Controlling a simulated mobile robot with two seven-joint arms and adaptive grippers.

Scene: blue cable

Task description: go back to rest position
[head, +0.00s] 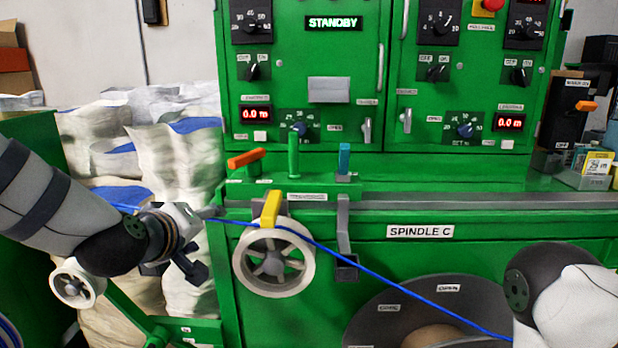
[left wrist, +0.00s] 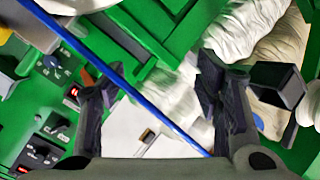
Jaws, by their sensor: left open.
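The blue cable (head: 375,272) runs from the left, past my left gripper and the white wheel (head: 273,262), then down to the lower right, where my right arm hides its end. My left gripper (head: 200,243) is open at the left, beside the machine's front corner. In the left wrist view, the fingers of the left gripper (left wrist: 165,100) stand wide apart. The cable (left wrist: 138,90) crosses diagonally between them toward the palm, and nothing is clamped. My right arm shows at the lower right, but its gripper is out of view.
The green machine (head: 420,228) with knobs and a STANDBY display fills the middle. White sacks (head: 180,165) are piled behind my left arm. A grey disc (head: 385,305) sits low in front.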

